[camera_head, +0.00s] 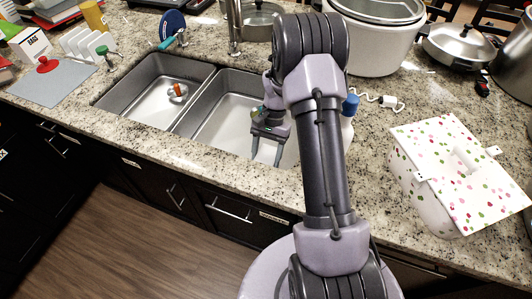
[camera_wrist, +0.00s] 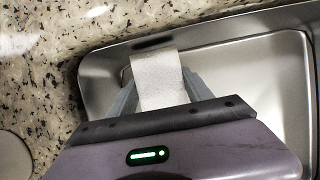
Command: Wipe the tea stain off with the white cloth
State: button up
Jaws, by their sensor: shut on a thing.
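My gripper (camera_head: 266,158) points down over the right sink basin (camera_head: 222,128) in the head view. In the wrist view its two grey fingers (camera_wrist: 158,88) are shut on a white cloth (camera_wrist: 157,68), which reaches out past the fingers toward the sink rim. No other clear stain shows.
A steel divider separates the left basin (camera_head: 145,95), which holds a small orange-and-white object (camera_head: 177,91). A faucet (camera_head: 234,25) stands behind. A spotted box (camera_head: 455,180), a white cooker (camera_head: 378,45) and a lidded pan (camera_head: 458,45) stand to the right. Speckled counter (camera_wrist: 40,70) borders the sink.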

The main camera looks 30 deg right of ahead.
notch_tip(320, 180, down, 7)
jog(key=b, duration=0.4)
jog(key=shift+f, duration=0.1)
jog(key=shift+f+b, duration=0.6)
jog(key=shift+f, duration=0.15)
dwell(0.3)
jog(key=shift+w+d+r, duration=0.1)
jog(key=shift+w+d, duration=1)
jog(key=shift+d, duration=0.3)
jog(key=shift+w+d, duration=0.7)
jog(key=shift+d, duration=0.2)
